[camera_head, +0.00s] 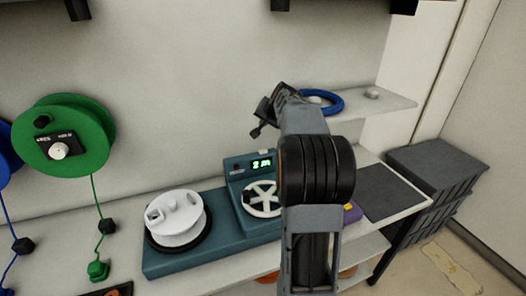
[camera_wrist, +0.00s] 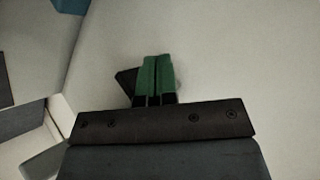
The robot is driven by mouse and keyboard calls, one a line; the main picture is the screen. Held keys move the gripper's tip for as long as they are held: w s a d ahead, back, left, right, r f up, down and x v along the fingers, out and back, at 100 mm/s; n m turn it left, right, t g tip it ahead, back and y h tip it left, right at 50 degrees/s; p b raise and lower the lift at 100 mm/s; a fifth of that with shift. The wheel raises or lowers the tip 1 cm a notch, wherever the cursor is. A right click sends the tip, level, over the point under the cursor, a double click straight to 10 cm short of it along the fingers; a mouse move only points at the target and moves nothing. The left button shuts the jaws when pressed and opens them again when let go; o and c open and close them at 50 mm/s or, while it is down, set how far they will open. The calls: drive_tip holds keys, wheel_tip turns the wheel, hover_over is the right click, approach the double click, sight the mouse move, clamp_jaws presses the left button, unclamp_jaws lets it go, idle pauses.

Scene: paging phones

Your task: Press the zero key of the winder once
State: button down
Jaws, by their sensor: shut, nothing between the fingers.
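The winder is a long teal base (camera_head: 185,262) on the bench. A white reel (camera_head: 177,214) sits at its left end and a white spoked wheel (camera_head: 260,198) farther right. Behind the wheel stands a teal counter box with a lit green display (camera_head: 262,163), its digits too small to read surely. A small pale piece (camera_head: 264,152) sits on top of the box; I cannot tell whether it is the zero key. My gripper (camera_head: 256,132) is above the counter box, apart from it. In the wrist view its green fingers (camera_wrist: 158,62) are together and empty, before a plain pale surface.
A shelf at the right holds a blue ring (camera_head: 322,103) and a small pale knob (camera_head: 372,93). A green spool (camera_head: 88,130) hangs on the wall at left, with its cord. Dark grey crates (camera_head: 436,165) stand right of the bench. My arm hides part of the bench.

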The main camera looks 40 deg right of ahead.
sight(265, 151)
drive_tip(key=shift+a+f, duration=0.1)
drive_tip(key=shift+f, duration=0.1)
wheel_tip(265, 151, down, 8)
drive_tip(key=b, duration=0.7)
drive_tip(key=shift+f, duration=0.25)
drive_tip(key=shift+f, duration=0.2)
idle(1.6)
drive_tip(key=shift+f+b, duration=0.25)
drive_tip(key=shift+b, duration=0.25)
drive_tip(key=shift+f+b, duration=0.45)
idle(0.5)
drive_tip(key=shift+r, duration=0.1)
drive_tip(key=shift+r+p, duration=0.7)
drive_tip(key=shift+r, duration=0.1)
drive_tip(key=shift+r+p, duration=2)
drive_tip(key=shift+r, duration=0.5)
